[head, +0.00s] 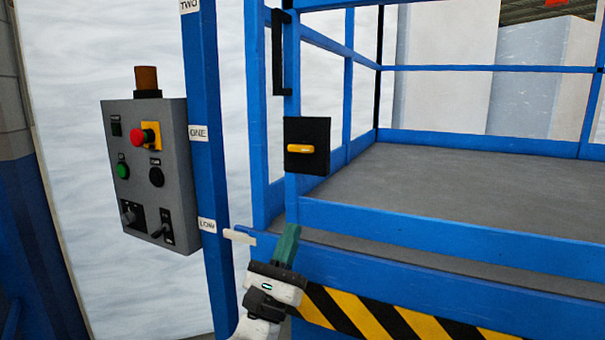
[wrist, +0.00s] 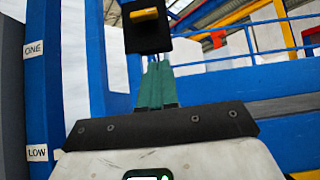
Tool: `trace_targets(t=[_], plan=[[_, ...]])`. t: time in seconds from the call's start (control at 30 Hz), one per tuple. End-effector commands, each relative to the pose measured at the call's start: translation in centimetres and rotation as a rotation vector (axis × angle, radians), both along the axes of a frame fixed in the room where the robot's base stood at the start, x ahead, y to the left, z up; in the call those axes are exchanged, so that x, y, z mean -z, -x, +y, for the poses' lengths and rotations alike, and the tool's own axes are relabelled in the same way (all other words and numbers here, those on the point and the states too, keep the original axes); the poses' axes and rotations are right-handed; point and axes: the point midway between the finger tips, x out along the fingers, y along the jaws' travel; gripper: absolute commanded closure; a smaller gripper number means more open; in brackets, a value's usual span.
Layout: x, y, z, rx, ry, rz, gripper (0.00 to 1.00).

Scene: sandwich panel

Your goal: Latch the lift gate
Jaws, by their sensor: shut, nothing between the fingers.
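The lift gate (head: 258,100) is a blue frame at the left end of the platform, with a black vertical handle (head: 282,52) near its top. A black latch plate (head: 308,163) with a yellow lever (head: 302,149) sits on the blue post. The lever lies horizontal in the head view. In the wrist view the latch plate (wrist: 148,38) and yellow lever (wrist: 145,14) are at top centre, beyond my fingertips. My gripper (head: 291,228) is shut and empty, below the latch, its green fingers pointing up. They also show together in the wrist view (wrist: 157,68). I cannot tell whether the gate is fully closed.
A grey control box (head: 150,215) with a red stop button (head: 138,137) and an orange beacon stands left. A blue post (head: 206,90) with level labels rises beside it. The grey platform floor (head: 460,190) has blue rails around it. A yellow-black striped edge (head: 400,322) runs below.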

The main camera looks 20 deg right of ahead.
Motion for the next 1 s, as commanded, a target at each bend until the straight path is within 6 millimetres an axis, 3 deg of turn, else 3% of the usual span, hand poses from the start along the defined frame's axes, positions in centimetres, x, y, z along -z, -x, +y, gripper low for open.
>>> trace_targets(t=[0.27, 0.7, 0.8, 1.0], plan=[[-1.6, -1.0, -1.1, 0.004, 0.002, -0.001, 1.00], [-7.6, -5.2, -5.3, 0.004, 0.003, 0.000, 1.00], [-9.3, -5.0, -5.1, 0.001, 0.002, -0.001, 1.00], [-10.8, -5.0, -5.1, 0.001, 0.002, 0.001, 1.00]])
